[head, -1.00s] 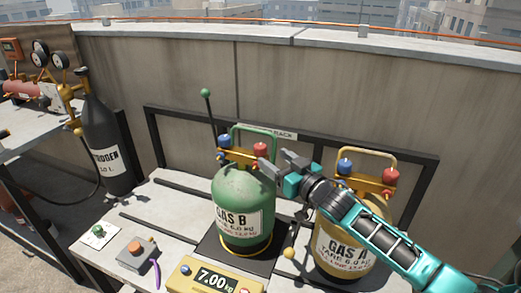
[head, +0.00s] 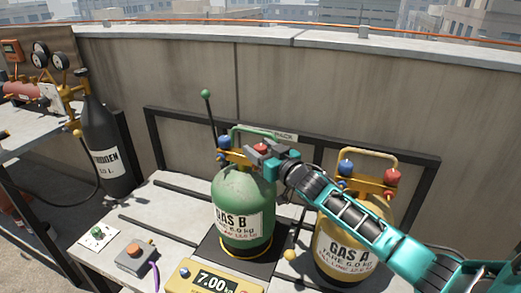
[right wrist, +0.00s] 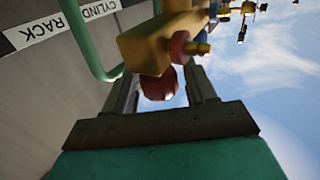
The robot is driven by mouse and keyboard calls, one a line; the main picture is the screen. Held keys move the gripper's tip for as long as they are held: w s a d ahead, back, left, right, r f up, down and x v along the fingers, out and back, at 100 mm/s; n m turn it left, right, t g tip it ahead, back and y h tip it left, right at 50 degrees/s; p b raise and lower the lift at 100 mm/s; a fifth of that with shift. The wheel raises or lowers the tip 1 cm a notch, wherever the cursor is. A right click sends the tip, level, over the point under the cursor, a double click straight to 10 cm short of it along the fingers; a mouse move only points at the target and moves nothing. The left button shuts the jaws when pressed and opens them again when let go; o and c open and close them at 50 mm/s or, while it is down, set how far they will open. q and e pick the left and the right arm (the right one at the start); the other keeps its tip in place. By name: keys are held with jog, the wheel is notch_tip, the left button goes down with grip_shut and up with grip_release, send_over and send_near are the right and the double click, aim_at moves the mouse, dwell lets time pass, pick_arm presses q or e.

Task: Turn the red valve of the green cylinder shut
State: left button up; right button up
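The green cylinder (head: 243,190), labelled GAS B, stands upright on a dark pad behind the yellow scale display. Its brass valve block (head: 234,157) carries a blue knob (head: 224,141) on the left and the red valve (head: 261,148) on the right. My right gripper (head: 264,157) is at the red valve and partly hides it in the head view. In the right wrist view the red valve (right wrist: 158,87) lies between the two parted fingers (right wrist: 160,76), with narrow gaps visible; contact cannot be made out. My left gripper is not in view.
The yellow GAS A cylinder (head: 344,247) stands close on the right, beneath my right arm. The scale display (head: 213,280) reads 7.00. A green handle (head: 265,131) arches behind the red valve. A dark nitrogen cylinder (head: 107,150) stands left; the bench between is mostly clear.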

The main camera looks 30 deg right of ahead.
jog(key=c, duration=0.8)
jog(key=shift+a+h, duration=0.15)
jog(key=shift+h, duration=0.15)
jog(key=shift+r+m+h, duration=0.15)
jog(key=shift+m+h, duration=0.45)
jog(key=shift+m, duration=0.1)
jog(key=shift+m+h, duration=0.6)
jog(key=shift+h, duration=0.5)
jog(key=shift+r, duration=0.1)
jog(key=shift+m+h, duration=0.3)
jog(key=shift+h, duration=0.2)
